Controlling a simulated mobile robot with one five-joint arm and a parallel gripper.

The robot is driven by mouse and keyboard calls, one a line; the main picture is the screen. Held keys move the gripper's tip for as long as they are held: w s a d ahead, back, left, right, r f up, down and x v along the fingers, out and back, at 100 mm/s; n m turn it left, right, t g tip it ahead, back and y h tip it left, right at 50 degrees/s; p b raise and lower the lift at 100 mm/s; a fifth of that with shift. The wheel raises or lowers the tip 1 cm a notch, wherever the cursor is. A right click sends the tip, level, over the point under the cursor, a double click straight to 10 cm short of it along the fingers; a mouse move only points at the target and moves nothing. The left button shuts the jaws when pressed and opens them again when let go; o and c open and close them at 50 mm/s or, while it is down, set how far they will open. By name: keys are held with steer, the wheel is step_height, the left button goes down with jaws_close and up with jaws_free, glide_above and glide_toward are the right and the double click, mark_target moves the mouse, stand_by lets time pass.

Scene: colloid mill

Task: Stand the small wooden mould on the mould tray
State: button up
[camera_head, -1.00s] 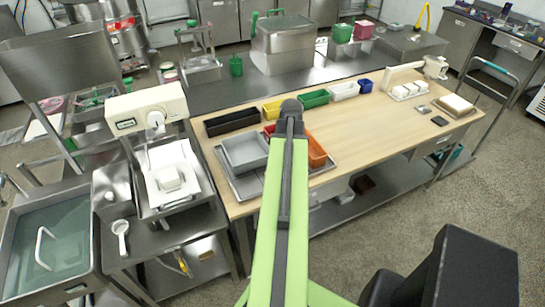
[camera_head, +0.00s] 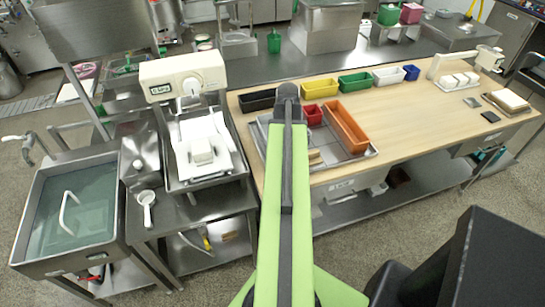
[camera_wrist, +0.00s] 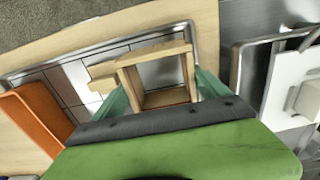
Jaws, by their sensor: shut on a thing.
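The small wooden mould (camera_wrist: 166,97) is a pale, open frame with a short piece sticking out at its left. My gripper (camera_wrist: 165,88) is shut on it, with a teal finger at each side. The mould tray (camera_wrist: 68,82) lies beneath, pale with dark grid lines and a metal rim. I cannot tell whether the mould touches it. In the head view the tray (camera_head: 341,153) is on the wooden table, partly behind my arm. A bit of pale wood (camera_head: 315,157) shows just right of my arm; my gripper is hidden there.
Black, yellow, green, white and blue bins line the table behind.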

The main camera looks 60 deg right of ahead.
steer(key=shift+s+f+b, duration=0.25)
steer(key=shift+f+b, duration=0.1)
steer(key=shift+b, duration=0.1)
step_height(320, 180, down, 3)
steer(key=b, duration=0.3)
steer(key=shift+w+f, duration=0.1)
steer(key=shift+w, duration=0.05)
steer(key=shift+f, duration=0.15)
steer(key=shift+w+a+r, duration=0.1)
steer(key=shift+w+r, duration=0.05)
steer(key=shift+r, duration=0.1)
steer(key=shift+f, duration=0.3)
steer(key=o, duration=1.3)
steer(key=shift+r, duration=0.15)
steer(key=shift+r, duration=0.1)
